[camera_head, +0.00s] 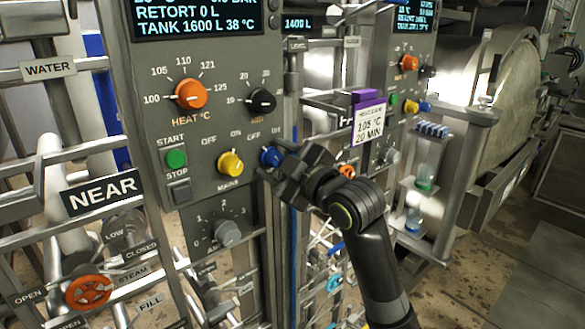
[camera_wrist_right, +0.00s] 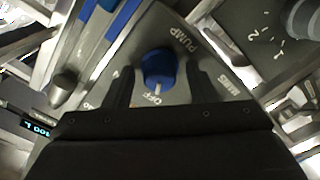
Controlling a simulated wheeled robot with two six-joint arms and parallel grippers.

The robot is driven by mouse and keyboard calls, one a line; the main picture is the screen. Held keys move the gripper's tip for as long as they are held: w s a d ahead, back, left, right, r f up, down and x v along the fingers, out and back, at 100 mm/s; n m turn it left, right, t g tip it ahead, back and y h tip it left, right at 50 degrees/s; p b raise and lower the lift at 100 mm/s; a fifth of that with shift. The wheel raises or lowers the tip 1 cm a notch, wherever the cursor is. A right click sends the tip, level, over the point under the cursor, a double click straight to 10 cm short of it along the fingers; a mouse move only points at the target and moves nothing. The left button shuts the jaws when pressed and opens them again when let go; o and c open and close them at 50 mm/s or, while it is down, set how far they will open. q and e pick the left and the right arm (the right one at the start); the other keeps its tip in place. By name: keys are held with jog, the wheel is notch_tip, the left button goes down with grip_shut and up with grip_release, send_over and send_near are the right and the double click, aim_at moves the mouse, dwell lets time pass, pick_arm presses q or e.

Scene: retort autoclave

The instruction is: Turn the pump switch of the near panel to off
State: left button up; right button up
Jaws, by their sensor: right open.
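The near panel (camera_head: 205,75) stands left of centre in the head view, beside a NEAR sign (camera_head: 102,192). Its blue pump switch (camera_head: 271,156) sits right of the yellow mains switch (camera_head: 230,163). In the right wrist view the blue switch (camera_wrist_right: 158,66) has a white mark pointing towards the printed OFF. My right gripper (camera_head: 274,170) is open at the switch, partly covering it in the head view. In the wrist view one finger is on each side of the switch, with a gap visible. My left gripper is not in view.
An orange heat knob (camera_head: 190,95) and a black knob (camera_head: 262,101) are above; a grey selector (camera_head: 228,233) is below. A green start button (camera_head: 176,158) is at left. A second panel (camera_head: 400,75) and a purple-topped card (camera_head: 369,118) stand to the right.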

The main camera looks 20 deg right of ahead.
jog(key=b+v, duration=1.7)
dwell(0.8)
